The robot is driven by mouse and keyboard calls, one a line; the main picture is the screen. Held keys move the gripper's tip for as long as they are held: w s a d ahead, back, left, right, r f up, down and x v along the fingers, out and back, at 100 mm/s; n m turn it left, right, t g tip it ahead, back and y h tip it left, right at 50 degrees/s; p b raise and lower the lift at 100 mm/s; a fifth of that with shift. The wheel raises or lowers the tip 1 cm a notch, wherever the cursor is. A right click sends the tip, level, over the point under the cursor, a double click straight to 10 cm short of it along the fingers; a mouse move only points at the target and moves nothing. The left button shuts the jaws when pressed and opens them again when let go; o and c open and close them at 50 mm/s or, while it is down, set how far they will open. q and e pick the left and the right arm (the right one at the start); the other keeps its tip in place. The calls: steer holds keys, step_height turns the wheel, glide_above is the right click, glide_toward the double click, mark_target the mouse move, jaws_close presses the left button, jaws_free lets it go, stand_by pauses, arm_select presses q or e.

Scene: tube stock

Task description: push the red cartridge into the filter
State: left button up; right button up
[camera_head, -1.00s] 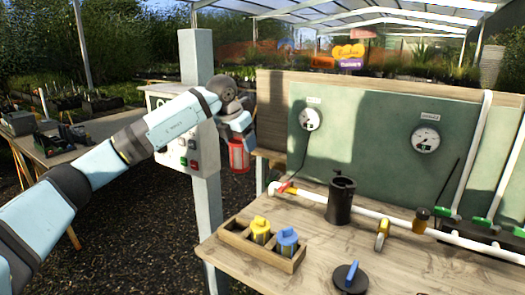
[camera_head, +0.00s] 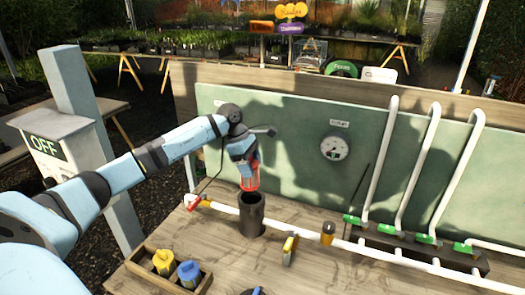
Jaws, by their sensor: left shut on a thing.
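The red cartridge (camera_head: 250,180) is a red cage-like cylinder, held upright by my left gripper (camera_head: 246,165), which is shut on its top. The cartridge hangs over the black filter housing (camera_head: 251,217), an open-topped cylinder on the bench, fitted at the white pipe. The cartridge's bottom appears at or just above the housing's rim; I cannot tell whether it has entered.
A wooden box (camera_head: 141,265) holds a yellow cartridge (camera_head: 164,262) and a blue cartridge (camera_head: 189,272) at the front left. A white pipe (camera_head: 305,228) runs along the bench, with green-handled valves (camera_head: 393,232) on the right. A gauge (camera_head: 334,148) is on the green back panel.

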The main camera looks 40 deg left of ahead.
mark_target(252, 180)
arm_select(q)
steer(key=shift+w+d, duration=0.1)
steer(key=shift+w, duration=0.05)
steer(key=shift+f, duration=0.2)
steer(key=shift+f+b, duration=0.3)
steer(key=shift+f, duration=0.15)
steer(key=shift+f+b, duration=0.85)
steer(key=shift+f, duration=1.35)
steer(key=shift+f, duration=0.1)
steer(key=shift+f+b, duration=0.2)
steer(key=shift+b, duration=0.25)
steer(key=shift+f+b, duration=2)
steer(key=shift+f, duration=0.3)
